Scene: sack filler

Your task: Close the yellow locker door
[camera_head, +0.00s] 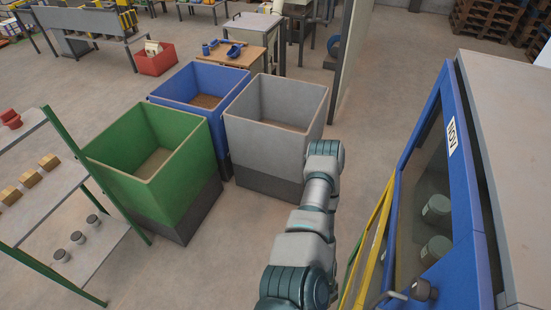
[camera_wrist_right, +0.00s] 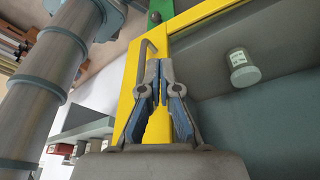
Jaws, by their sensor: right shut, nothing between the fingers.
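The yellow locker door (camera_head: 378,232) shows in the head view as a narrow, steeply slanted frame left of the blue locker front. In the right wrist view its yellow frame (camera_wrist_right: 128,75) stands behind my right gripper (camera_wrist_right: 161,78). A bent grey metal handle (camera_wrist_right: 146,48) is on that frame, just by the fingertips. My right gripper is shut and empty; I cannot tell whether it touches the handle or frame. In the head view my right gripper is hidden. The door appears ajar, but the gap is unclear. My left gripper is out of view.
A blue door (camera_head: 458,190) labelled NOV, with a handle (camera_head: 422,290), stands at right. A green frame (camera_wrist_right: 153,20) adjoins the yellow one. A jar (camera_wrist_right: 243,68) sits beyond the frame. Green (camera_head: 190,190), blue and grey (camera_head: 270,145) bins and a shelf rack stand left; floor between is clear.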

